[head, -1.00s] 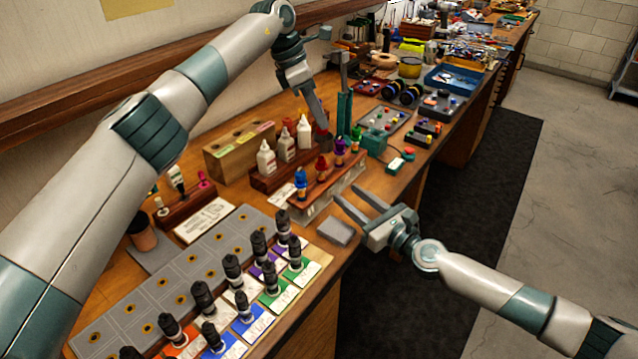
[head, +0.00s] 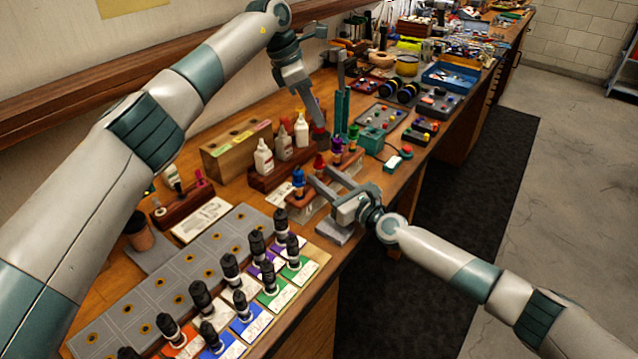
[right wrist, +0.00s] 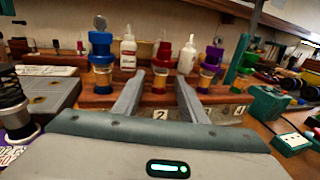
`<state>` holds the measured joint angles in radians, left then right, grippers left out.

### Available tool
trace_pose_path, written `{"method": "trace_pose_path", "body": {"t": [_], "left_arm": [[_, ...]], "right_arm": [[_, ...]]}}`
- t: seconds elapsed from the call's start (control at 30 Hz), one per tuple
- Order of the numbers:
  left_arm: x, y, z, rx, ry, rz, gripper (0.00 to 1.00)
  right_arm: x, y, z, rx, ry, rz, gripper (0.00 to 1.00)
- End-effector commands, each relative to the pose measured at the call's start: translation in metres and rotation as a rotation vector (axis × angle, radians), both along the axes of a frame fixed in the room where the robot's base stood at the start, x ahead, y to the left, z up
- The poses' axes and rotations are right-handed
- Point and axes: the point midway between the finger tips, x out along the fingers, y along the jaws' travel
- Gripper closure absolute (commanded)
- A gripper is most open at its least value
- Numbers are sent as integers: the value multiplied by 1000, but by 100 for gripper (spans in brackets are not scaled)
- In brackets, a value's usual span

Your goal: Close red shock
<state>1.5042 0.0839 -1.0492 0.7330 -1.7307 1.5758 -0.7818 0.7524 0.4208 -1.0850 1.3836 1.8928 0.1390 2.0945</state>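The red shock (head: 319,161) stands upright in a wooden rack (head: 296,207) between the blue shock (head: 298,180) and the purple shock (head: 337,146); a green shock (head: 353,133) stands at the far end. My right gripper (head: 321,180) is open and empty at the rack's front, its fingers pointing at the red shock. In the right wrist view the red shock (right wrist: 163,62) shows between and beyond the two fingers (right wrist: 159,97), apart from them. My left gripper (head: 319,135) points down behind the rack, near the white bottles; its finger gap cannot be made out.
White bottles (head: 283,143) stand in a holder behind the rack. Black shocks (head: 231,270) on coloured cards fill the near bench. The floor on the right is clear.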

Motion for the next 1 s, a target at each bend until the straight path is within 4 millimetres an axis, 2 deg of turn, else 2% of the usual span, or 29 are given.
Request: {"method": "trace_pose_path", "body": {"t": [0.3, 0.73, 0.77, 0.9, 1.0], "left_arm": [[0, 0, 0, 0, 0, 0, 100], [0, 0, 0, 0, 0, 0, 100], [0, 0, 0, 0, 0, 0, 100], [0, 0, 0, 0, 0, 0, 100], [0, 0, 0, 0, 0, 0, 100]], "right_arm": [[19, 15, 1, 1, -3, 0, 62], [22, 17, 0, 0, 0, 0, 62], [22, 17, 0, 0, 0, 0, 67], [22, 17, 0, 0, 0, 0, 100], [21, 17, 0, 0, 0, 0, 100]]}}
